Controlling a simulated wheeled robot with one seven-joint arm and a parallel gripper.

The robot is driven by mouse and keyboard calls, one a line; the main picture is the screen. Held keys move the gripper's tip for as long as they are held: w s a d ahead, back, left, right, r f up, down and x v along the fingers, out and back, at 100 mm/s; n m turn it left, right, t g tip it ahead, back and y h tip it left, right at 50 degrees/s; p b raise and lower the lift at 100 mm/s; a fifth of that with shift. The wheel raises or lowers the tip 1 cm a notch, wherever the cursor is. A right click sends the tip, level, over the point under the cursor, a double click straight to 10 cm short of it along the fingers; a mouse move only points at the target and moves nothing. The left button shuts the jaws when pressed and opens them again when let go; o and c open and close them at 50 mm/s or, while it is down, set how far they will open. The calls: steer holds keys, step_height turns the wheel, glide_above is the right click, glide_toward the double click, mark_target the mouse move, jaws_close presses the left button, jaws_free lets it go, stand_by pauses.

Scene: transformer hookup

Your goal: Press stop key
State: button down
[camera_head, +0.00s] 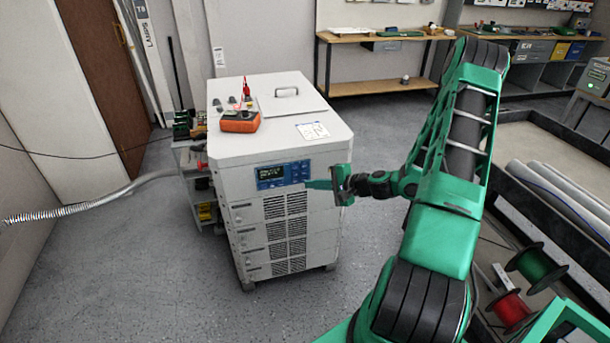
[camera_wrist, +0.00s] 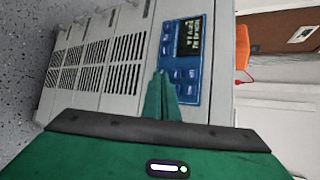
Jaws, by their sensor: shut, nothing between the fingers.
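A blue control panel (camera_head: 284,174) with a dark lit display sits on the upper front of a white cabinet (camera_head: 262,220). The panel also shows in the wrist view (camera_wrist: 192,60), turned on its side, with several small keys beside the display. My gripper (camera_head: 310,184) is shut, with its green fingertips pointing at the panel's right end. In the wrist view its tips (camera_wrist: 160,76) overlap the panel's edge by the keys and hide part of it. I cannot tell whether the tips touch a key. The key labels are too small to read.
An orange meter (camera_head: 240,122) with a red lead lies on the cabinet top, near a handle (camera_head: 287,91) and a paper label (camera_head: 312,131). A small cart (camera_head: 192,160) stands at the cabinet's left. Cable spools (camera_head: 511,308) are at lower right.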

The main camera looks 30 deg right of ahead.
steer(key=shift+w+d, duration=0.2)
steer(key=shift+w, duration=0.45)
steer(key=shift+w+d, duration=0.15)
steer(key=shift+w, duration=0.45)
steer(key=shift+w, duration=0.15)
stand_by(1.1)
steer(key=shift+w+d, duration=0.1)
steer(key=shift+w, duration=0.2)
steer(key=shift+w+d, duration=0.15)
steer(key=shift+w, duration=0.2)
stand_by(0.7)
steer(key=shift+s, duration=0.15)
steer(key=shift+s+a, duration=0.25)
steer(key=shift+s, duration=0.35)
steer(key=shift+s+a, duration=0.25)
steer(key=shift+s, duration=0.55)
steer(key=shift+s+a, duration=0.2)
steer(key=shift+s, duration=0.65)
steer(key=shift+s+a, duration=0.25)
steer(key=shift+s, duration=0.55)
steer(key=shift+w, duration=0.1)
